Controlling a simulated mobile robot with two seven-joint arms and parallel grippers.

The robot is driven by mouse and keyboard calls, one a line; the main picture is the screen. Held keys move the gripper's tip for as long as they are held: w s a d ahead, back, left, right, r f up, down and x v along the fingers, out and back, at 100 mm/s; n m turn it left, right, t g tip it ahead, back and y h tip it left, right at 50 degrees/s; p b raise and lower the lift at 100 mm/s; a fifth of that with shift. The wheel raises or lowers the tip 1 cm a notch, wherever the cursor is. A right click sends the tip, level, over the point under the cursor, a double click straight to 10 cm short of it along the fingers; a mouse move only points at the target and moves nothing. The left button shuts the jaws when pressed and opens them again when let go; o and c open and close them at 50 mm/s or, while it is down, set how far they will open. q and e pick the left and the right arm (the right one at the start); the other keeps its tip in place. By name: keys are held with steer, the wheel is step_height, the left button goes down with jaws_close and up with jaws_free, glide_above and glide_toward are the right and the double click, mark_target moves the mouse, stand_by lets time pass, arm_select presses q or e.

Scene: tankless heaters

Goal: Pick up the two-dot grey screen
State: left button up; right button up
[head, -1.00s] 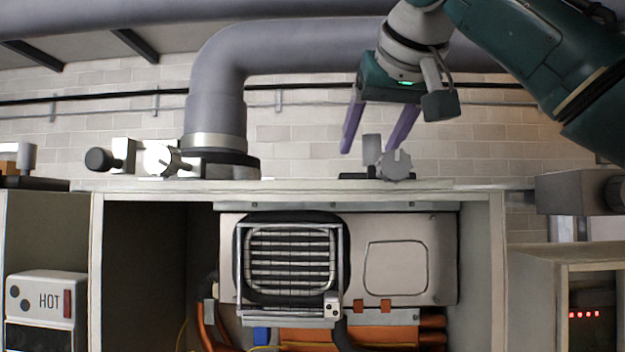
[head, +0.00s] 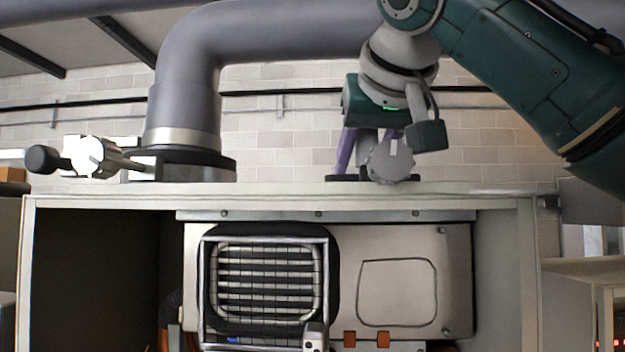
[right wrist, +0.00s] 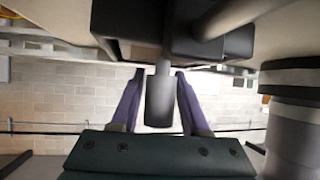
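The grey screen (head: 265,345), a square metal frame with a wire mesh, sits over the dark round-cornered slatted opening in the heater cabinet. A small tag (head: 314,335) is at its lower right corner, cut by the picture's bottom edge; its dots are hard to make out now. My right gripper (head: 366,160) is above the cabinet top, up and right of the screen. Its purple fingers (right wrist: 159,75) are apart, with a grey upright tab (right wrist: 159,105) between them; I cannot tell whether they touch it. My left gripper is not in view.
A grey valve knob (head: 390,162) stands on the cabinet's top edge by my right gripper. Another valve (head: 90,157) and a thick grey pipe (head: 185,95) are to the left. The cabinet's side walls (head: 525,270) flank the opening; its left inside is dark and empty-looking.

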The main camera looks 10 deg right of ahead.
jaws_close()
steer(key=shift+r, duration=0.15)
stand_by(0.4)
